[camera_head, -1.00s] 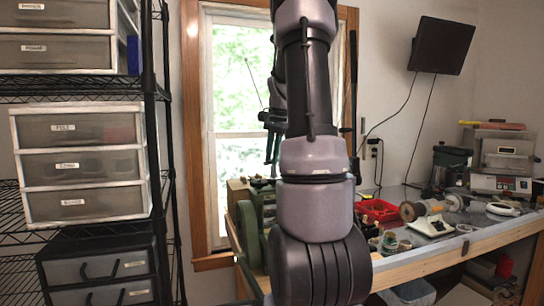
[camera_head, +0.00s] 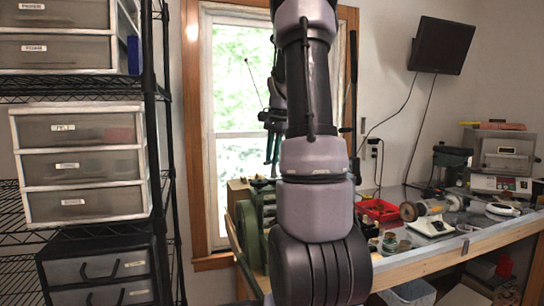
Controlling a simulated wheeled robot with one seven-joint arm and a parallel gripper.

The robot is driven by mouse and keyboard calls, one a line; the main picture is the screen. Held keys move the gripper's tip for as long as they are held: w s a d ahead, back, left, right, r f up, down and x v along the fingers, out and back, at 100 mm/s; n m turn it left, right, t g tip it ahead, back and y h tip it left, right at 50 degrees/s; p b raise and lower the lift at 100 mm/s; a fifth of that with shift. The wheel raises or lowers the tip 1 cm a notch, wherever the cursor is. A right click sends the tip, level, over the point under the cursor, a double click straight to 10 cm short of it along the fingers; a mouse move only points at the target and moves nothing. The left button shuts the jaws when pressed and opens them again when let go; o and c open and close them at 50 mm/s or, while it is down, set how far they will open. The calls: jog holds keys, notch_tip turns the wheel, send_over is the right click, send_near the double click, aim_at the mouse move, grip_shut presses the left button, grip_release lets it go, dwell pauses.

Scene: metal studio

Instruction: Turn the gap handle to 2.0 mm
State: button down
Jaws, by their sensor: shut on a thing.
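A green machine (camera_head: 247,222), seemingly the rolling mill, stands at the bench's left end before the window. My arm hides much of it. My gripper (camera_head: 271,160) shows in part to the left of my arm, above the machine. Its dark body is up and its narrow fingers point down. The jaws are shut on what seems to be the gap handle at the machine's top. The handle itself is too small and too covered to make out. No gap scale or reading can be seen.
A black wire shelf (camera_head: 75,88) with drawer units (camera_head: 80,165) fills the left side. The bench (camera_head: 440,250) runs right, carrying a red tray (camera_head: 380,208), a white scale (camera_head: 430,226) and a box-like device (camera_head: 503,160). A black screen (camera_head: 442,45) hangs on the wall.

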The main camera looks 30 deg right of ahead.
jog(key=shift+d+r, duration=0.15)
jog(key=shift+d, duration=0.15)
dwell(0.4)
jog(key=c, duration=0.8)
grip_release()
jog(key=shift+o, duration=0.2)
jog(key=shift+a, duration=0.1)
notch_tip(320, 180, up, 10)
jog(key=s, duration=0.2)
jog(key=shift+d+r, duration=0.2)
jog(key=shift+d, duration=0.05)
